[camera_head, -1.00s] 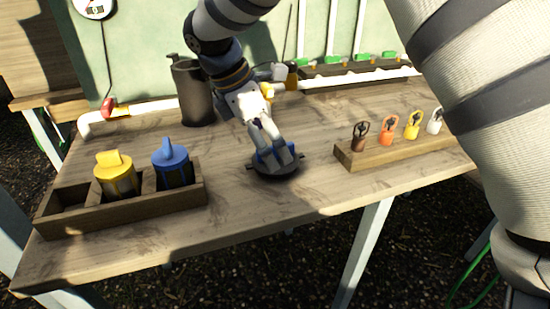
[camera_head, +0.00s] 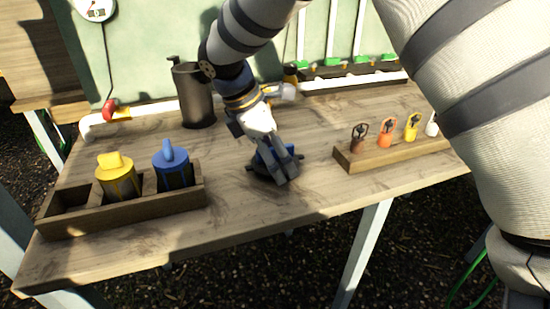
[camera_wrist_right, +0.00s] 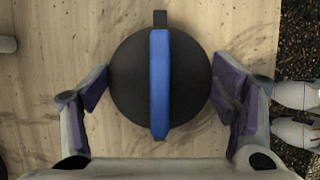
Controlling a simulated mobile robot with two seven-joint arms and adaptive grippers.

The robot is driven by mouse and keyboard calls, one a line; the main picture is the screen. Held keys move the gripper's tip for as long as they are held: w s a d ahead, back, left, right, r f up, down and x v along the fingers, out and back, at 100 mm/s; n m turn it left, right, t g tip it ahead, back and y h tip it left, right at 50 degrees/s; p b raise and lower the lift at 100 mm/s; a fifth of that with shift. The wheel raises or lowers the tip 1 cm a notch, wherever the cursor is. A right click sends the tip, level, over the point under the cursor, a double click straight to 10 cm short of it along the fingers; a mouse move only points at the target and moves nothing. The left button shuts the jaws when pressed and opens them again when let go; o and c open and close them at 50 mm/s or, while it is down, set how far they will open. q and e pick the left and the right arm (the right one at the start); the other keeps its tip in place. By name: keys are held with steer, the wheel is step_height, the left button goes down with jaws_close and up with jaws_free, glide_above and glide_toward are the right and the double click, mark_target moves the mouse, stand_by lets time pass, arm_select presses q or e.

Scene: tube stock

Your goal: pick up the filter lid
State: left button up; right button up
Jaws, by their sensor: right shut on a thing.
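The filter lid (camera_head: 258,169) is a round dark disc with a blue bar handle across its top. It is at the middle of the bench near the front, and my right gripper partly covers it in the head view. In the right wrist view the lid (camera_wrist_right: 131,88) lies between the two fingers, with the blue bar running up and down the picture. My right gripper (camera_head: 281,170) comes down from above and is shut on the lid's sides; it also shows in the right wrist view (camera_wrist_right: 160,92). I cannot tell any gap under the lid. My left gripper is out of view.
A wooden tray (camera_head: 125,220) holds a yellow-topped canister (camera_head: 118,183) and a blue-topped one (camera_head: 174,170) at the left. A dark cylinder (camera_head: 194,98) stands behind. A wooden block (camera_head: 385,154) with several coloured clips stands at the right. Bare bench lies in front.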

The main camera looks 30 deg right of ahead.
step_height(320, 180, up, 3)
steer(key=shift+w+f, duration=0.1)
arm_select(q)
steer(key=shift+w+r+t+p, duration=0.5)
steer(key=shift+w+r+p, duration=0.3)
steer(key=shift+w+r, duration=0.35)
arm_select(e)
steer(key=s+a+r, duration=0.5)
steer(key=s+r, duration=0.5)
steer(key=s, duration=0.3)
steer(key=shift+a, duration=0.2)
